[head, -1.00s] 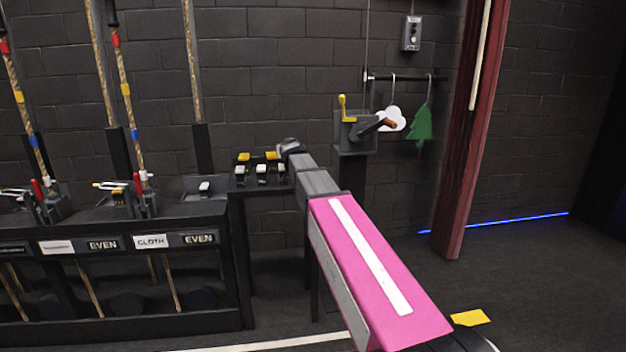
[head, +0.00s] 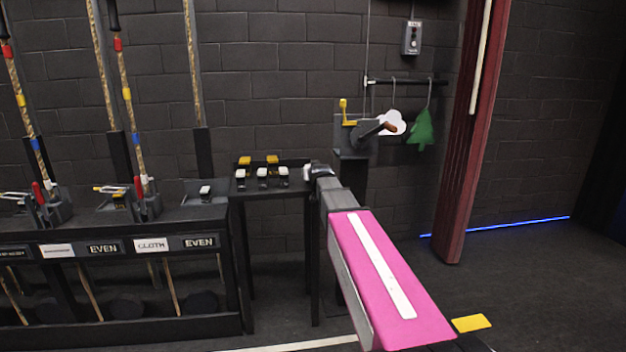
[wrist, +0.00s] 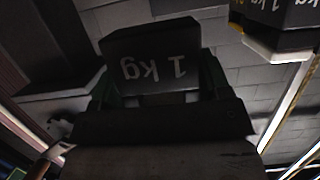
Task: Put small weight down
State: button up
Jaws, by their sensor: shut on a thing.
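The small weight (wrist: 155,65) is a dark block marked "1 kg", and the lettering appears upside down in the wrist view. My gripper (wrist: 158,85) is shut on it, with a finger at each side of the block. I cannot make out the weight in the head view.
A crank winch (head: 358,135) is behind my gripper. Another dark block with "kg" lettering (wrist: 282,38) shows at the wrist view's upper right.

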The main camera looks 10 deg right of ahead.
jog(key=shift+f, duration=1.15)
jog(key=shift+f, duration=0.1)
jog(key=o, duration=1.6)
jog(key=shift+f, duration=0.1)
